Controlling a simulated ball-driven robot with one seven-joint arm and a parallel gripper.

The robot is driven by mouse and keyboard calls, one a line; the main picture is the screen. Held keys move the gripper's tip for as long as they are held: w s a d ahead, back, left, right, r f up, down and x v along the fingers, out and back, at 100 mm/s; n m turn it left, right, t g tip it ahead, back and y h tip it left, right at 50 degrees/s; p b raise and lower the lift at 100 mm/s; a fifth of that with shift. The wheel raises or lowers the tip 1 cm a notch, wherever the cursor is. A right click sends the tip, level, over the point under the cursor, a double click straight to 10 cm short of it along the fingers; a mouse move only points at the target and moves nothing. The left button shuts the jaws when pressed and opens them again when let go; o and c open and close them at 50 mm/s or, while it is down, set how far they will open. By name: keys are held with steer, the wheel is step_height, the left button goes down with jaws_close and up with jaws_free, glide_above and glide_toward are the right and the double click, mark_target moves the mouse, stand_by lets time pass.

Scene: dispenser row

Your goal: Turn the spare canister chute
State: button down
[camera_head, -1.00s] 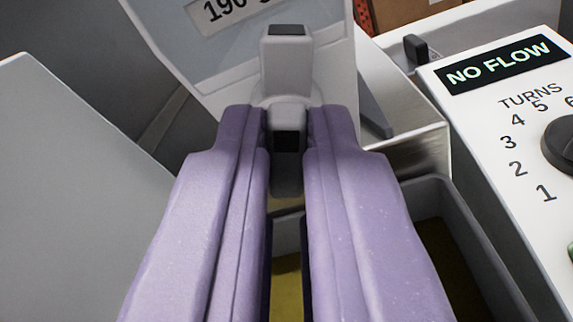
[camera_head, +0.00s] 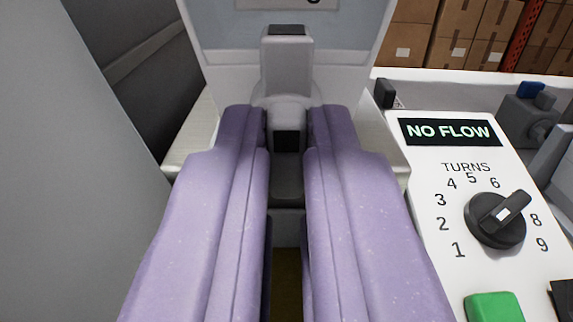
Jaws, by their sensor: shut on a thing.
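The canister chute's grey handle (camera_head: 287,72) stands upright in the upper middle of the view, on the front of a pale grey canister body (camera_head: 230,65). My gripper (camera_head: 287,135) has purple fingers on either side of the handle's lower part and is shut on it. The fingers hide much of the handle's sides and what lies below it. A label at the top of the canister is cut off by the picture's edge.
To the right is a white panel with a "NO FLOW" display (camera_head: 450,131), a black TURNS dial (camera_head: 495,219) and a green button (camera_head: 494,307). A grey wall (camera_head: 80,190) fills the left side. Cardboard boxes (camera_head: 465,30) stand behind.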

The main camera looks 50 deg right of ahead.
steer(key=c, duration=1.2)
jaws_free()
steer(key=shift+o, duration=0.2)
steer(key=p+v, duration=0.1)
steer(key=v, duration=0.6)
steer(key=shift+s+a, duration=0.25)
steer(key=shift+a, duration=0.1)
steer(key=shift+f, duration=0.1)
